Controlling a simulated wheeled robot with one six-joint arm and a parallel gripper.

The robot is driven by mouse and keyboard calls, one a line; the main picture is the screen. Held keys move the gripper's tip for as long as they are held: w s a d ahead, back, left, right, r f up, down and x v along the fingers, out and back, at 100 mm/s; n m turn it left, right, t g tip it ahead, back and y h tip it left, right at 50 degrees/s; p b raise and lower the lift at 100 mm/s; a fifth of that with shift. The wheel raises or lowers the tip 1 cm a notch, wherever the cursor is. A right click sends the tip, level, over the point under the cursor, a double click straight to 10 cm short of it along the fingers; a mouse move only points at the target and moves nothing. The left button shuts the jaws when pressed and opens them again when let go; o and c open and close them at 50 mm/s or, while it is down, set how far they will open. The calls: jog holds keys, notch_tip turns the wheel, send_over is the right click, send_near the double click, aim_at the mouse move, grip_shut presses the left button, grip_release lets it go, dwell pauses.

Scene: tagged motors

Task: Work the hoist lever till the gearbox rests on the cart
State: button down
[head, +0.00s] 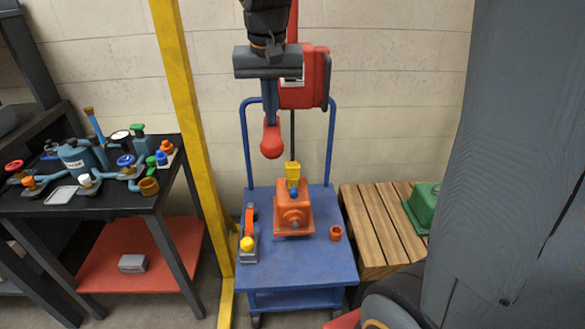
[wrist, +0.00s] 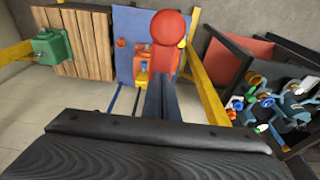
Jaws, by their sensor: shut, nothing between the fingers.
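The orange gearbox (head: 293,218) is at the middle of the blue cart (head: 310,265), under a yellow hook (head: 292,170) and a dark chain. I cannot tell whether its base touches the cart top. The red hoist (head: 312,82) is above. The lever's red knob (head: 271,142) is at the hoist's lower left; it also shows in the wrist view (wrist: 168,27), partly covering the gearbox. My gripper (head: 270,114) points down with its fingers shut and empty, tips at or just above the knob. Contact is unclear.
A yellow post (head: 182,110) stands left of the cart. A dark bench (head: 130,205) with valves and fittings is farther left. A wooden pallet (head: 372,225) with a green gearbox (head: 424,207) is on the right. A small orange cup (head: 336,233) sits on the cart.

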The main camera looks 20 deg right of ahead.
jog(key=shift+s+b+x, duration=0.15)
jog(key=shift+b+x, duration=0.25)
jog(key=shift+x, duration=0.5)
jog(key=shift+s+b+x, duration=0.2)
jog(key=shift+b+x, duration=0.25)
jog(key=shift+x, duration=0.5)
jog(key=shift+s+b+x, duration=0.15)
jog(key=shift+b+x, duration=0.25)
jog(key=shift+x, duration=0.5)
jog(key=shift+a+f, duration=0.1)
jog(key=shift+a, duration=0.05)
jog(key=shift+f, duration=0.1)
jog(key=w+d+p+v, duration=0.1)
jog(key=w+p+v, duration=0.1)
jog(key=p+v, duration=1)
jog(key=shift+w+r, duration=0.6)
jog(key=shift+r, duration=0.3)
jog(key=shift+f, duration=0.1)
